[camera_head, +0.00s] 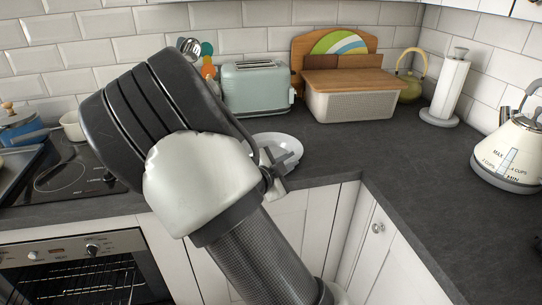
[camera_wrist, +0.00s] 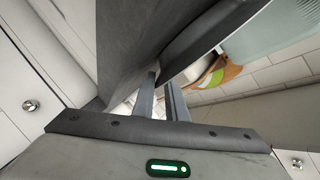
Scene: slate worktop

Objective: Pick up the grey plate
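The grey plate (camera_head: 284,147), pale in the head view, lies on the slate worktop in front of the toaster. My gripper (camera_head: 270,168) is at the plate's near left rim, partly hidden by my arm. In the wrist view, a dark curved edge, which looks like the shaded plate (camera_wrist: 203,37), runs up and right from the fingertips. The two fingers (camera_wrist: 160,84) stand apart with a narrow gap. The rim's end appears close to the fingertips; whether it lies between them or touches them I cannot tell.
A teal toaster (camera_head: 257,88) stands behind the plate, with a bread bin (camera_head: 350,100) to its right. A paper towel holder (camera_head: 446,92) and a cream kettle (camera_head: 512,150) stand at the right. A hob (camera_head: 70,178) is at the left.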

